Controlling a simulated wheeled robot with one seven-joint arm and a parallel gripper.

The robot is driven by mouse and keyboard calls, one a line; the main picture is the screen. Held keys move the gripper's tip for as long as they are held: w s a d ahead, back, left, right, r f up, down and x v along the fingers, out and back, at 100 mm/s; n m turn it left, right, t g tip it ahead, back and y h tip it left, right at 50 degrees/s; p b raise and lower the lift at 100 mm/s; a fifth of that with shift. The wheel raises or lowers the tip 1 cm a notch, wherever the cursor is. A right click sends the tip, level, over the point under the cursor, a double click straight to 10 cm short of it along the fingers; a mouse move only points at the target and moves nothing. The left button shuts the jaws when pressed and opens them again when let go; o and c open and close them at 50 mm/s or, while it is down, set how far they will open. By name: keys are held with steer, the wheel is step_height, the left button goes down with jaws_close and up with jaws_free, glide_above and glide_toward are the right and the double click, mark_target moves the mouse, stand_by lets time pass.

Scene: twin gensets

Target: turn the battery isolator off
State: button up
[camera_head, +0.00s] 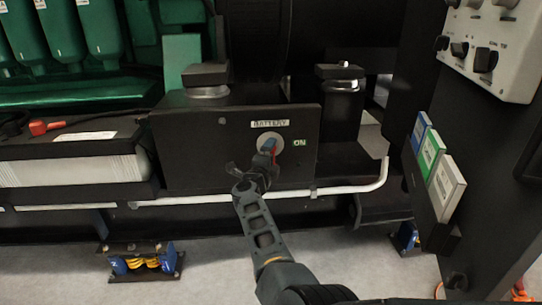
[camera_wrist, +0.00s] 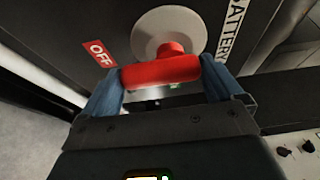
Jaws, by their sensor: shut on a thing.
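The battery isolator has a red handle (camera_wrist: 160,72) on a round pale plate (camera_wrist: 168,30), fixed to a black panel (camera_head: 200,150). A BATTERY label (camera_head: 270,123) is above it in the head view. A green ON label (camera_head: 300,142) is to its right, and a red OFF label (camera_wrist: 100,53) shows in the wrist view. My gripper (camera_wrist: 160,86) is shut on the red handle, with a blue finger at each end of it.
A white pipe (camera_head: 350,190) runs below the panel. A control box with knobs (camera_head: 490,45) and a rack of coloured binders (camera_head: 432,165) stand at the right. A battery case (camera_head: 75,165) lies at the left. The floor in front is mostly clear.

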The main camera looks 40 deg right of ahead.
steer(key=shift+s+d+f, duration=0.1)
stand_by(0.3)
steer(key=o, duration=0.7)
steer(key=p+v, duration=0.3)
steer(key=v, duration=0.5)
